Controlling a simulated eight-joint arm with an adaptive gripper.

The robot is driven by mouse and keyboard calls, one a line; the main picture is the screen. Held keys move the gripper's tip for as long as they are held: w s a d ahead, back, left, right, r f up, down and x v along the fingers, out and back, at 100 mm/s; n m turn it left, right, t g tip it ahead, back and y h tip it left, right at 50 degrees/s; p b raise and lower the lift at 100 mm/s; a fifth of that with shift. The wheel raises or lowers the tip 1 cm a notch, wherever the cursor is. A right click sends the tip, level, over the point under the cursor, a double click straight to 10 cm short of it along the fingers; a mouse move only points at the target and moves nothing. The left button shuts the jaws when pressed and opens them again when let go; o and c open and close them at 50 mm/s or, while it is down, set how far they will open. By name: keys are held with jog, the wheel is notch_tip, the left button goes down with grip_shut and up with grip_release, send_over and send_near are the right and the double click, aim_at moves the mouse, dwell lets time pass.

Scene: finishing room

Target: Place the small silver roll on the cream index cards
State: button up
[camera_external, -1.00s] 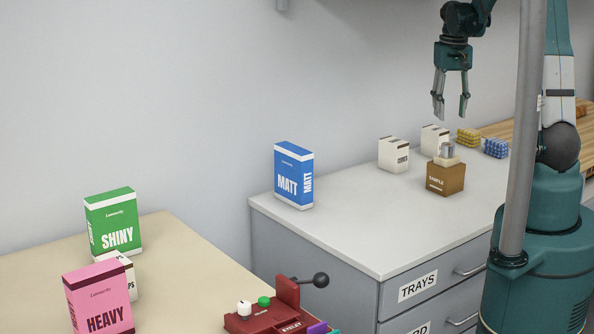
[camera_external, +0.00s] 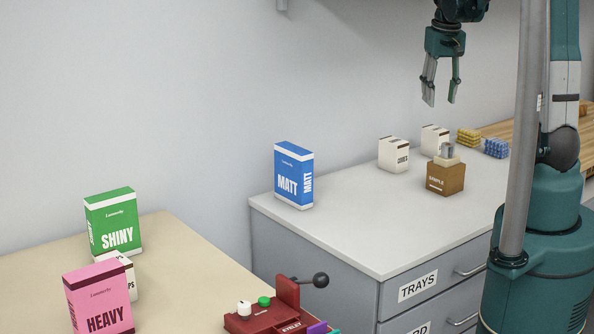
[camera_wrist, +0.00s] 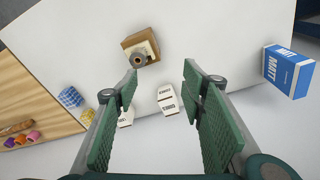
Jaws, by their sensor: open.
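The small silver roll (camera_external: 447,151) stands on cream index cards (camera_external: 446,160) on top of a brown sample box (camera_external: 445,179) on the white counter. In the wrist view the roll (camera_wrist: 140,60) shows from above with its hole up, and part of the cream cards (camera_wrist: 149,48) shows around it on the brown box (camera_wrist: 130,40). My gripper (camera_external: 440,103) is open and empty, above the counter and higher than the roll. In the wrist view the roll lies beyond the fingertips of my gripper (camera_wrist: 161,68), a little left of the middle between them.
Two white boxes (camera_external: 393,155) (camera_external: 434,139) stand behind the brown box. A blue MATT box (camera_external: 294,175) stands at the counter's left. Yellow (camera_external: 468,137) and blue (camera_external: 495,148) blocks sit by a wooden board (camera_external: 505,128). The counter's front middle is clear.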

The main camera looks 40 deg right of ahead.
jog(key=s+a+r+n+t, duration=0.1)
jog(key=s+a+r+t, duration=0.1)
jog(key=s+a, duration=0.3)
jog(key=s+a+r+n+t, duration=0.2)
jog(key=s+a+r, duration=0.3)
jog(key=a, duration=0.5)
jog(key=s+a+r+n+t, duration=0.1)
jog(key=s+a+r, duration=0.3)
jog(key=a, duration=0.4)
jog(key=shift+s+a+t, duration=0.2)
jog(key=shift+s+t, duration=0.3)
